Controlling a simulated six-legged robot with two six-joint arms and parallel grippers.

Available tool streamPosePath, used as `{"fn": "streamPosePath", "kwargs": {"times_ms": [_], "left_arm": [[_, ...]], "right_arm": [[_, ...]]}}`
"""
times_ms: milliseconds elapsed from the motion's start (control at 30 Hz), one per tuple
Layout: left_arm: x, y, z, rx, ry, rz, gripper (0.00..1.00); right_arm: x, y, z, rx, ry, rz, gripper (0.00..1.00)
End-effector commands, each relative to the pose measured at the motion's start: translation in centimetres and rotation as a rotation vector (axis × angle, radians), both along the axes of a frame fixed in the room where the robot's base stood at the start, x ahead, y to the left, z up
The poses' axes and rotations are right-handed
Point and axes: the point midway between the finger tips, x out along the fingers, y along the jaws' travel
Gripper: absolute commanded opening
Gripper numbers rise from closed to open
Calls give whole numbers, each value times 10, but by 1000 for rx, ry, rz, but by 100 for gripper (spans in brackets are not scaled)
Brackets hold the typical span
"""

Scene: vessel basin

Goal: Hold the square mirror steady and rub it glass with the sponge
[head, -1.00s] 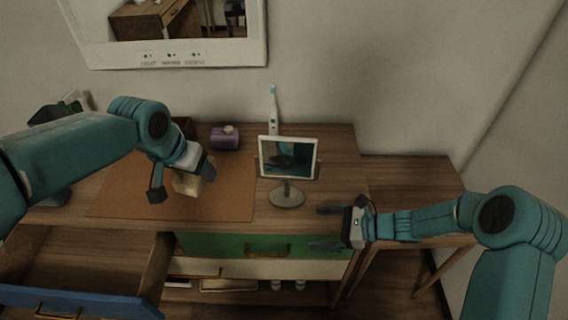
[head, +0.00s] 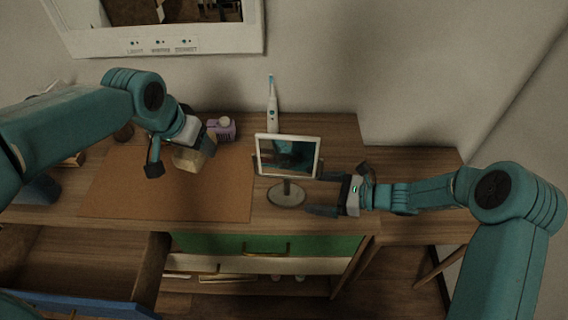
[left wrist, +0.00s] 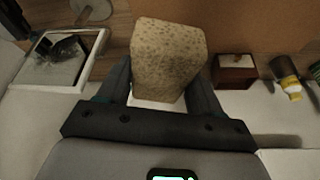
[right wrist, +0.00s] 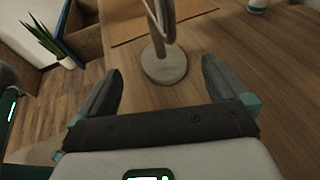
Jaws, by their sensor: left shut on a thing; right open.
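The square mirror (head: 288,157) stands upright on a round-footed stand near the right end of the dresser top. Its face shows at the upper left of the left wrist view (left wrist: 62,58); its stand and foot (right wrist: 163,64) show in the right wrist view. My left gripper (head: 180,165) is shut on the sponge (head: 194,153), a tan porous block that fills the jaws in the left wrist view (left wrist: 168,58). It holds the sponge above the brown mat, left of the mirror. My right gripper (head: 318,194) is open and empty, right of the mirror's stand, with its fingers pointing toward it.
A brown mat (head: 225,195) covers the dresser's middle. A white-and-blue electric toothbrush (head: 272,112) stands behind the mirror, and a purple container (head: 221,128) is at the back. An open drawer (head: 75,270) juts out at front left. A framed panel (head: 165,40) is on the wall.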

Motion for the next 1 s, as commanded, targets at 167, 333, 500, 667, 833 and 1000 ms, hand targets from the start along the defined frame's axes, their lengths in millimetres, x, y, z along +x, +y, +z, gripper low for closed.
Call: {"fn": "streamPosePath", "kwargs": {"times_ms": [167, 333, 500, 667, 833, 1000], "left_arm": [[-1, 0, -10, 0, -1, 0, 37], [-1, 0, -23, 0, 0, 0, 37], [0, 0, -33, 0, 0, 0, 37], [2, 0, -36, 0, 0, 0, 37], [3, 0, -36, 0, 0, 0, 37], [3, 0, -36, 0, 0, 0, 37]], "right_arm": [[6, 27, -11, 0, 0, 4, 100], [14, 52, -22, 0, -1, 3, 100], [21, 69, -26, -1, 0, 2, 100], [25, 77, -27, 0, 1, 2, 100], [26, 79, -26, 0, 0, 1, 100], [26, 78, -26, -1, 1, 1, 87]]}}
